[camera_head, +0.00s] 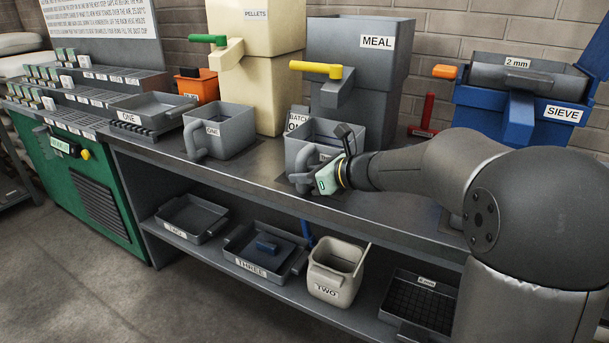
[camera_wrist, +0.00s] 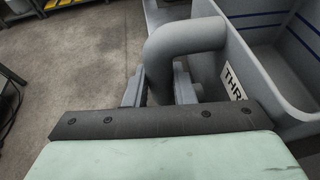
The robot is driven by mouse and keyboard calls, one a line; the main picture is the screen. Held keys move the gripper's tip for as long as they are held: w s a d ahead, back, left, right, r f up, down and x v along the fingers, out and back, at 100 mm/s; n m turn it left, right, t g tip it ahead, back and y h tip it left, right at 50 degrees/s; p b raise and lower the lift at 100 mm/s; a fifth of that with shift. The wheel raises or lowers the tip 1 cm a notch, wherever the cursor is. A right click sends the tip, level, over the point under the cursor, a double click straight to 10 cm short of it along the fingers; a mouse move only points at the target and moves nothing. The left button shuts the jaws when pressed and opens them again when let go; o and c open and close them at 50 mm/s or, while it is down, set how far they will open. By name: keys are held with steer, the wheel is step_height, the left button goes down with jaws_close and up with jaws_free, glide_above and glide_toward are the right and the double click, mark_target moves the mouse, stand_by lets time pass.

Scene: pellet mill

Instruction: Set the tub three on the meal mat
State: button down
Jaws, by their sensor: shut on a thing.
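Tub three (camera_head: 335,132) is a grey open tub with a thick curved handle (camera_head: 304,168) on its near left side. It is in front of the grey MEAL hopper (camera_head: 362,75), below its yellow-handled spout. In the wrist view its wall (camera_wrist: 240,55) carries a partly hidden label reading "THR", and blue lines mark its inside. My gripper (camera_head: 303,182) is shut on the handle, with a finger on each side of it in the wrist view (camera_wrist: 158,90). I cannot tell whether the tub touches the bench.
Tub one (camera_head: 222,132) stands to the left, in front of the cream PELLETS hopper (camera_head: 270,60). A blue sieve (camera_head: 515,112) and a red stand (camera_head: 425,115) are to the right. The lower shelf holds trays and a cream tub two (camera_head: 336,272). The bench's front strip is clear.

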steer(key=shift+f, duration=0.15)
jaws_free()
stand_by(0.5)
steer(key=shift+d, duration=0.1)
steer(key=s+d+b, duration=0.2)
steer(key=s+d, duration=0.3)
steer(key=d, duration=0.2)
steer(key=shift+s+b, duration=0.3)
steer(key=shift+b, duration=0.05)
stand_by(0.9)
